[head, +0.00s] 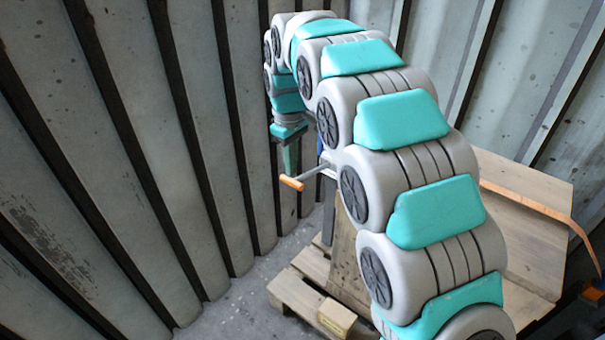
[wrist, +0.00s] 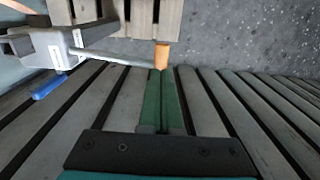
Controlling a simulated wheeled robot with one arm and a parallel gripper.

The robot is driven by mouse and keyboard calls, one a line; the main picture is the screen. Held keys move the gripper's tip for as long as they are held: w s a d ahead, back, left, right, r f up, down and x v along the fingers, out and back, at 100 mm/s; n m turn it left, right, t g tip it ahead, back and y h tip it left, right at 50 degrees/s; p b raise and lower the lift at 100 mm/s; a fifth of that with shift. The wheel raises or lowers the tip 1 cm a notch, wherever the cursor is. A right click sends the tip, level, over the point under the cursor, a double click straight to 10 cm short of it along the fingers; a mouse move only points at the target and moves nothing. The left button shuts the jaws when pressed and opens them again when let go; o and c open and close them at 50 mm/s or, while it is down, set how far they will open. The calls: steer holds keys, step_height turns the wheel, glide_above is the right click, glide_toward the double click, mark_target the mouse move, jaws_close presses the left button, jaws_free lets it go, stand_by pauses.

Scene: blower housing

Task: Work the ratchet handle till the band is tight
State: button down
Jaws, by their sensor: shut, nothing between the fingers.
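The ratchet handle is a thin grey rod with an orange grip (head: 291,183), sticking out to the left from the wooden load in the head view. In the wrist view its orange grip (wrist: 162,56) lies straight ahead of my fingertips, and the rod runs left to a grey ratchet body (wrist: 75,45). My gripper (head: 290,170) has green fingers pressed together, with nothing between them. In the wrist view the fingertips (wrist: 160,74) end right by the grip; I cannot tell if they touch. The orange band (head: 535,207) crosses the wooden top at right; its tension is unclear.
A blue lever (wrist: 50,87) hangs beside the ratchet body. A wooden pallet (head: 298,306) stands under the load. Ribbed metal walls (head: 130,140) close in at left and behind. Grey floor (head: 235,310) is bare at lower left. My arm hides much of the load.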

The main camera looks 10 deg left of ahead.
step_height(320, 180, down, 10)
steer(key=b, duration=0.3)
step_height(320, 180, up, 10)
steer(key=p, duration=0.3)
steer(key=shift+r, duration=0.25)
steer(key=shift+f, duration=0.1)
steer(key=shift+r, duration=0.25)
steer(key=shift+f, duration=0.1)
stand_by(0.5)
step_height(320, 180, down, 10)
steer(key=f+b, duration=0.1)
steer(key=b, duration=0.2)
step_height(320, 180, up, 11)
steer(key=p, duration=0.3)
steer(key=shift+r, duration=0.1)
